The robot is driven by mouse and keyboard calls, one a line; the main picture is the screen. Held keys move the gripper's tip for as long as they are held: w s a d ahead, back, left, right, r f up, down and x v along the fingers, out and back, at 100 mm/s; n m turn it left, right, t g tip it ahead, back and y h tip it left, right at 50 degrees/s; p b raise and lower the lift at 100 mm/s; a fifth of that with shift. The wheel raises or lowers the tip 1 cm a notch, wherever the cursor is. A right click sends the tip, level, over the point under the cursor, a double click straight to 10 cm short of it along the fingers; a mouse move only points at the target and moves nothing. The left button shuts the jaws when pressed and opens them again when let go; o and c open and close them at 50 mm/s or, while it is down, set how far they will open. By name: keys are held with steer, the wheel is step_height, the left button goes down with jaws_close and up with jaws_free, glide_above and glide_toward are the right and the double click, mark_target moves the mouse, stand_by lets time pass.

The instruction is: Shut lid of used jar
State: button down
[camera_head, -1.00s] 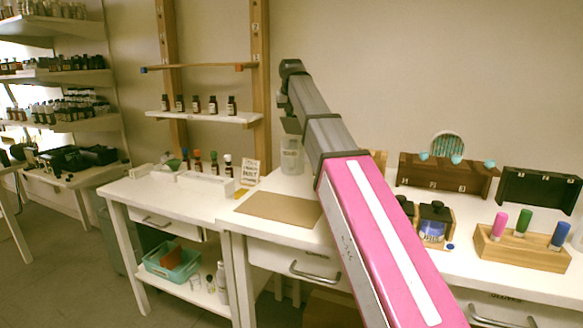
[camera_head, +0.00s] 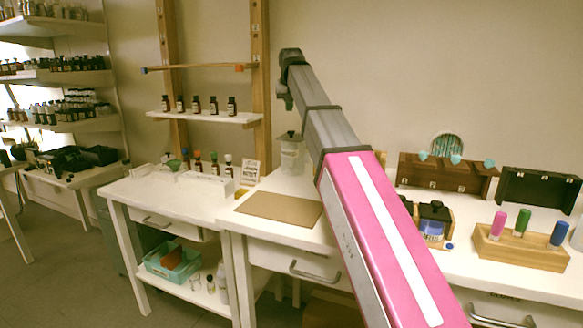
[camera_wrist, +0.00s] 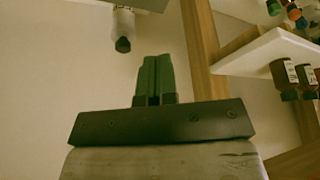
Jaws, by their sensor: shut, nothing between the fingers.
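The jar cannot be made out surely in that view.
A wall shelf (camera_head: 205,118) with brown bottles is behind, left of my gripper. Wooden holders (camera_head: 522,246) stand at the right.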

step_height(320, 180, up, 3)
steer(key=shift+r, duration=0.1)
stand_by(0.5)
steer(key=shift+s+a, duration=0.1)
stand_by(0.7)
